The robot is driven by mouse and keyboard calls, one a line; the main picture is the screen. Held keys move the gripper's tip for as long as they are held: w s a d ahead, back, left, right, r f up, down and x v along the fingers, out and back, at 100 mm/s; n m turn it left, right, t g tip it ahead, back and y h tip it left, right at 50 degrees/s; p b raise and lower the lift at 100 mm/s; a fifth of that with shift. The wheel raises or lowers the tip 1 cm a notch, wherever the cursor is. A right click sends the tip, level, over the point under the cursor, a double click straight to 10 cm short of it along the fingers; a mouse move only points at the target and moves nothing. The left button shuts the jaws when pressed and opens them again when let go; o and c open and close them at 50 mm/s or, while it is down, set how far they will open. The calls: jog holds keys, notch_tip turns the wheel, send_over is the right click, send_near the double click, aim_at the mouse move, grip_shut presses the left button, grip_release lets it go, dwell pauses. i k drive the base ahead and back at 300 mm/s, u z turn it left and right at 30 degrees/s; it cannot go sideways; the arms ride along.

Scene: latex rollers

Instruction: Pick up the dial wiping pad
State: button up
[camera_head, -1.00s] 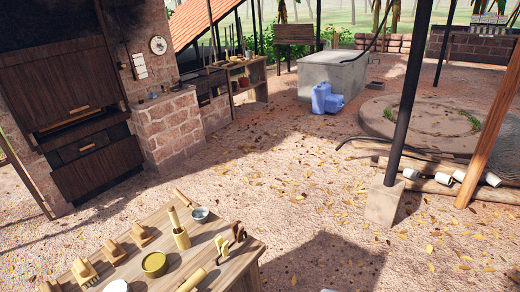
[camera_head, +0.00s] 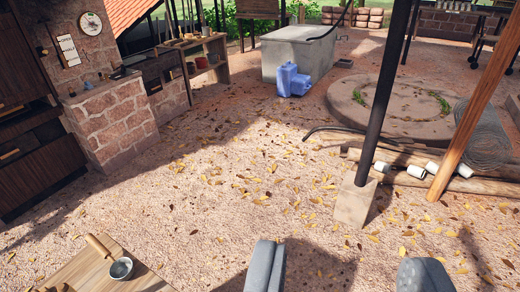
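My gripper (camera_head: 344,272) shows as two grey fingers at the bottom edge of the view. They stand wide apart with only leaf-strewn ground seen between them, so it is open and empty. I cannot pick out a dial wiping pad. A round white dial (camera_head: 91,23) hangs on the brick wall at the upper left, far from my gripper. Only a corner of the wooden table (camera_head: 88,270) shows at the lower left, left of my gripper. A small grey bowl (camera_head: 121,269) and a wooden stick (camera_head: 98,245) are on it.
A wooden post (camera_head: 480,100) and a dark pole (camera_head: 385,100) on a concrete block (camera_head: 354,200) stand at the right. Logs (camera_head: 420,180) lie beside them. Blue jugs (camera_head: 292,81) stand by a concrete tank (camera_head: 300,55). The leafy ground in the middle is clear.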

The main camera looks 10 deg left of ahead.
aim_at(89, 86)
jog(key=i, duration=3.8)
jog(key=u, duration=2.3)
jog(key=i, duration=2.7)
jog(key=z, duration=0.05)
